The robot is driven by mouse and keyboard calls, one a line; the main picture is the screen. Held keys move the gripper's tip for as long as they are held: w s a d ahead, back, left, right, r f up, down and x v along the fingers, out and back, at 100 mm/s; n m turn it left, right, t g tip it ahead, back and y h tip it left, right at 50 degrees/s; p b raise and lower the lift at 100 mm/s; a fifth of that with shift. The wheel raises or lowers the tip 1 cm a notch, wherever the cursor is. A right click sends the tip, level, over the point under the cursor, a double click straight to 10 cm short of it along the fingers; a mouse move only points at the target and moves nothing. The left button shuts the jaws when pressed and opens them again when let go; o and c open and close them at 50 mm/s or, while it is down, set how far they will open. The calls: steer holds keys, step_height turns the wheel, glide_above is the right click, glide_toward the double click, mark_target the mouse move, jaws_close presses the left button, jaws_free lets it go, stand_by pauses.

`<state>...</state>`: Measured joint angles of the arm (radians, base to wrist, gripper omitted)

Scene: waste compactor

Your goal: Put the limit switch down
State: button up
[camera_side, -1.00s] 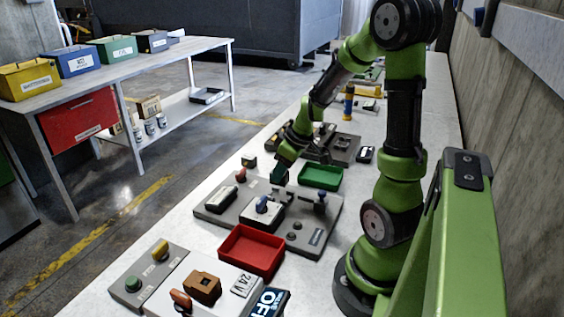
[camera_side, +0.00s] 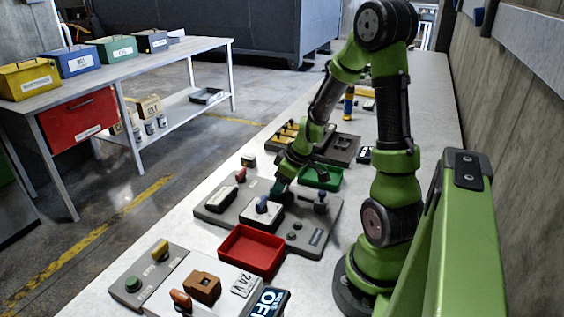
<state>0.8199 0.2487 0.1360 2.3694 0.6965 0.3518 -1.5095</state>
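A red tray (camera_side: 250,251) stands empty in front of the board, and a green tray (camera_side: 325,178) lies behind it, partly covered by my arm. A button panel (camera_side: 146,277) and a brown block (camera_side: 202,287) are nearer the camera. A dark fixture (camera_side: 341,147) is farther back.

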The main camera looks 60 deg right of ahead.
steer(key=shift+s+r, duration=0.1)
steer(key=shift+r, duration=0.4)
steer(key=v, duration=1.1)
steer(key=a+r+m+t+y, duration=0.1)
steer(key=a+r, duration=0.3)
steer(key=a, duration=0.6)
steer(key=s+a+r+m+t+y, duration=0.1)
steer(key=a+r+m, duration=0.2)
steer(key=a, duration=0.8)
step_height(320, 180, up, 2)
steer(key=shift+s+a+r+t, duration=0.1)
steer(key=shift+s+a+t, duration=0.05)
steer(key=shift+s+t, duration=0.2)
steer(key=shift+w, duration=0.1)
